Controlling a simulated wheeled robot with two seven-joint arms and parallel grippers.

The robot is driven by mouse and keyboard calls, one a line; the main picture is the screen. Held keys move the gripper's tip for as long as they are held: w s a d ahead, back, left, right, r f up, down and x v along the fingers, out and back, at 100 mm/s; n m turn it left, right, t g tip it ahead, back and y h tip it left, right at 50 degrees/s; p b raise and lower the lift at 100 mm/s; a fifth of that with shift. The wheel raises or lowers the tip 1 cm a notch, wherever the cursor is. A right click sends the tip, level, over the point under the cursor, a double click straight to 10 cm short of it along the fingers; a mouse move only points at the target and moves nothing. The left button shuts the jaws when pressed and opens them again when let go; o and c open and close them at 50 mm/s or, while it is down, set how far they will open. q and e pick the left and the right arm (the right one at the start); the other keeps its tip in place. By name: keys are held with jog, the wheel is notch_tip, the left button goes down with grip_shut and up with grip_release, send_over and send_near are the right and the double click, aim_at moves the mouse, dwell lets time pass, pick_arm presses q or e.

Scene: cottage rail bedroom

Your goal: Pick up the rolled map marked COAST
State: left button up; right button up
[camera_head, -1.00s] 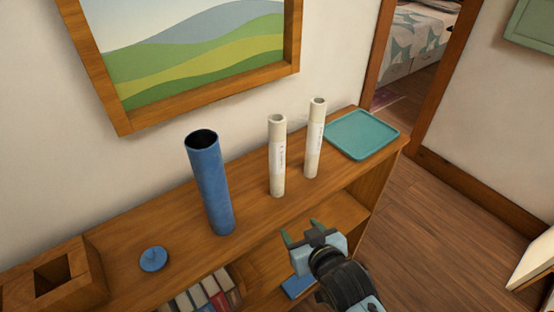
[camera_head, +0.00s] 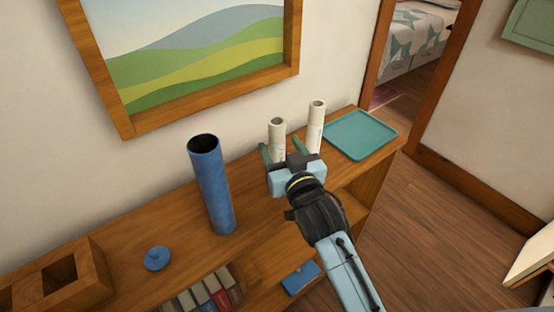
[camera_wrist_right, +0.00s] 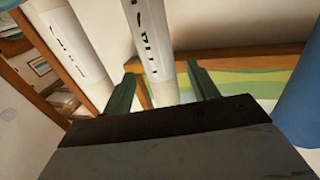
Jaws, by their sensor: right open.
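Two cream rolled maps stand upright on the wooden shelf top: a left one (camera_head: 277,133) and a right one (camera_head: 315,130). Their marks are too small to read in the head view. My right gripper (camera_head: 281,152) is open, in front of the left roll, hiding its lower part. In the wrist view, this left roll (camera_wrist_right: 154,50) lines up between the open fingers (camera_wrist_right: 162,84), with part of its dark lettering showing, not clearly readable. The other roll (camera_wrist_right: 72,45) is left of the fingers there. I cannot tell if the fingers touch either roll. My left gripper is not in view.
A tall open blue tube (camera_head: 211,185) stands left of the rolls, with a blue lid (camera_head: 157,258) and wooden box (camera_head: 85,283) nearby. A teal tray (camera_head: 360,134) lies to the right. Books (camera_head: 208,292) and a blue item (camera_head: 300,278) are on the shelf below.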

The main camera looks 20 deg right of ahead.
jog(key=w, duration=0.4)
jog(key=shift+w+a+p, duration=0.15)
jog(key=shift+w+p, duration=0.2)
jog(key=shift+w, duration=0.05)
jog(key=shift+c, duration=0.5)
jog(key=shift+r, duration=0.1)
grip_shut()
